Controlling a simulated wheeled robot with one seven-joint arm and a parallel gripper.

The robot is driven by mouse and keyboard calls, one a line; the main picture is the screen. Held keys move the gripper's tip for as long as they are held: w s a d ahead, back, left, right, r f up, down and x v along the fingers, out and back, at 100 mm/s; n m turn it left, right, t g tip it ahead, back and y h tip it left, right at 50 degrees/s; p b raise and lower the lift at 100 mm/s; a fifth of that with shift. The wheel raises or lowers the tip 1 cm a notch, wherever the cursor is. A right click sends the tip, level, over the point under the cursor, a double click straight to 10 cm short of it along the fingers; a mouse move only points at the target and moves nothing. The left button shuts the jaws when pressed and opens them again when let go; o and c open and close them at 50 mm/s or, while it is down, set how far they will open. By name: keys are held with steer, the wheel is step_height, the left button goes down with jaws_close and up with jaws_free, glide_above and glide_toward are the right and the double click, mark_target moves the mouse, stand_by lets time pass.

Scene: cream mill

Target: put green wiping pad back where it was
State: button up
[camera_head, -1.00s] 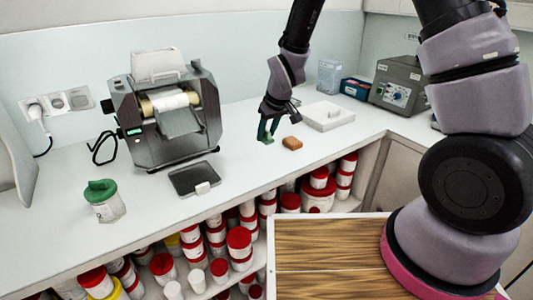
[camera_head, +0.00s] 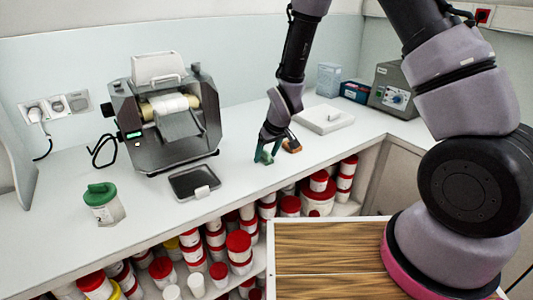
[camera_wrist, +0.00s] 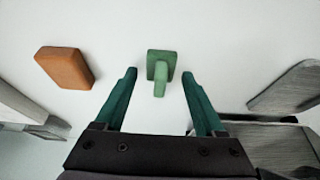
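The green wiping pad (camera_wrist: 161,68), a small block with a raised grip, lies on the white counter in the wrist view. My gripper (camera_wrist: 158,82) has dark green fingers, spread wide and empty. The pad is just beyond the fingertips and lined up between them, apart from both. In the head view my gripper (camera_head: 265,156) is low over the counter, just left of an orange-brown block (camera_head: 293,146). The pad is hard to tell from the green fingers there. The same orange block (camera_wrist: 64,67) lies left of the fingers in the wrist view.
A grey mill (camera_head: 165,125) stands to the left, with a dark flat tray (camera_head: 194,182) in front. A green-lidded jar (camera_head: 104,204) is near the front edge. A white flat box (camera_head: 324,119) lies behind the orange block. Red-lidded tubs fill the shelf below.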

steer(key=shift+r, duration=0.1)
steer(key=s+d+r+m, duration=0.2)
steer(key=d+r, duration=0.3)
steer(key=r, duration=0.4)
steer(key=s+d+r+m+t, duration=0.1)
steer(key=s+d+r, duration=0.1)
steer(key=d+r, duration=0.5)
steer(key=s+d+r+m, duration=0.2)
steer(key=d+r, duration=0.1)
steer(key=r, duration=0.9)
steer(key=s+d+r+m+t, duration=0.2)
steer(key=s+d+r+m, duration=0.4)
steer(key=s+d+r, duration=0.3)
steer(key=s+r, duration=0.1)
steer(key=s, duration=0.3)
steer(key=shift+s+d+r+h, duration=0.25)
steer(key=shift+d+r+h, duration=0.05)
steer(key=shift+d+r, duration=0.1)
